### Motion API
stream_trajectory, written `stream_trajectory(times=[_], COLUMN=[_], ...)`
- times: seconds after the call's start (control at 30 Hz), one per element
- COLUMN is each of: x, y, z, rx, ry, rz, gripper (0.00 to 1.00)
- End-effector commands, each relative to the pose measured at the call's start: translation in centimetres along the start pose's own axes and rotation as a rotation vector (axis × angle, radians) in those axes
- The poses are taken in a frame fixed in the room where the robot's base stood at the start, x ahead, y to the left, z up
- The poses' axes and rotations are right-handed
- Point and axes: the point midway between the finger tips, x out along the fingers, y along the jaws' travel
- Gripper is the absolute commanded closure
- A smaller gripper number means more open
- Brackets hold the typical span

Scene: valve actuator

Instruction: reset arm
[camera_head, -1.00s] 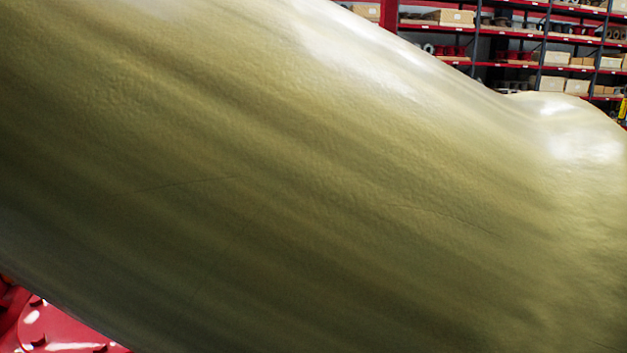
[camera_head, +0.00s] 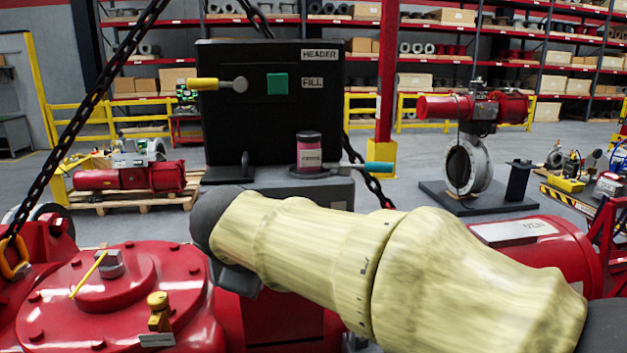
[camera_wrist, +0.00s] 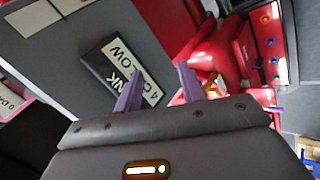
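My gripper (camera_wrist: 161,70) shows in the wrist view with its two purple fingers apart and nothing held between them. In the head view my pale yellow arm crosses the lower right and ends in a dark joint in the middle. My fingers cannot be made out there.
A black panel marked HEADER and FILL (camera_head: 270,105) stands behind my arm, with a pink-labelled jar (camera_head: 309,152) near it. The red actuator housing (camera_head: 50,310) fills the lower left. A chain (camera_head: 95,95) hangs at left.

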Motion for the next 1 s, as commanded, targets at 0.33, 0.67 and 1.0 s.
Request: stream_trajectory(times=[0.33, 0.67, 1.0], x=[11.7, 14.2, 14.2], y=[-8.5, -17.7, -18.5], z=[16.6, 28.8, 29.6], rx=[0.589, 1.223, 1.279], ry=[-0.205, -0.388, -0.403], rz=[-0.268, -0.331, -0.329], gripper=[0.6, 0.6, 0.6])
